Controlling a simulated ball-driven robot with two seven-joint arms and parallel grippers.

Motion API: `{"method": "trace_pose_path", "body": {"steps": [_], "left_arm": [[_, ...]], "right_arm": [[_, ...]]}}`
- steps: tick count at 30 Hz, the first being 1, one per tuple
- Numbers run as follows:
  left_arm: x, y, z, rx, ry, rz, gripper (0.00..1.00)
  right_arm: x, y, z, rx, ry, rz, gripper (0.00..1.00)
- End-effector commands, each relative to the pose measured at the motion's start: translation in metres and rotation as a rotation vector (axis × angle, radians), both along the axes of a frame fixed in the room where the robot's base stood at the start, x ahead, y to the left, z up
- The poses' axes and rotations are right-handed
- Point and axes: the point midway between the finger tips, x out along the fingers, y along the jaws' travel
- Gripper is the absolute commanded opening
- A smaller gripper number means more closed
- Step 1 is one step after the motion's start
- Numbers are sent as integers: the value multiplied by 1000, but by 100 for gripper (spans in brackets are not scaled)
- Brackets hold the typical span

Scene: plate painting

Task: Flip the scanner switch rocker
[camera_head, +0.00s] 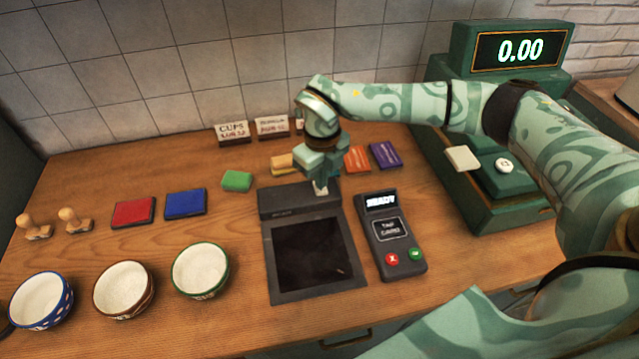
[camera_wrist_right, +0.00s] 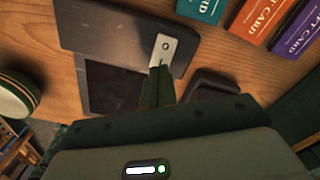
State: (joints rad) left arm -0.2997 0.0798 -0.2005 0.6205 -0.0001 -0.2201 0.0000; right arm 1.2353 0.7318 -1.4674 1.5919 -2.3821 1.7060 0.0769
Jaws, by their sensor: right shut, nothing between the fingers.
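The dark scanner (camera_head: 285,203) lies flat on the wooden counter, with a black glass panel (camera_head: 310,255) in front of its raised back bar. Its pale rocker switch (camera_wrist_right: 163,48) sits on the bar's right part in the wrist view, with a round mark at one end. My right gripper (camera_head: 321,190) is shut and empty, pointing down at the rocker. In the wrist view its fingertips (camera_wrist_right: 160,69) are at the rocker's near end and hide part of it. I cannot tell whether they touch it. My left gripper is not in view.
A card terminal (camera_head: 391,235) reading "READY" stands right of the scanner. A green cash register (camera_head: 480,180) is further right. Gift cards (camera_head: 385,155) lie behind. Bowls (camera_head: 200,270), ink pads (camera_head: 185,204), stamps (camera_head: 75,220) and a green sponge-like block (camera_head: 237,181) are left.

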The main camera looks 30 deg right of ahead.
Motion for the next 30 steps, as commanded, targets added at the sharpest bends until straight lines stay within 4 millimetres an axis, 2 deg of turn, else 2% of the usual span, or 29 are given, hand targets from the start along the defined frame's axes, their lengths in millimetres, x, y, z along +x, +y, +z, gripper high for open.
{"method": "trace_pose_path", "body": {"steps": [30], "left_arm": [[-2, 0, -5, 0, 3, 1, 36]], "right_arm": [[0, 0, -12, 0, 0, 0, 0]]}}
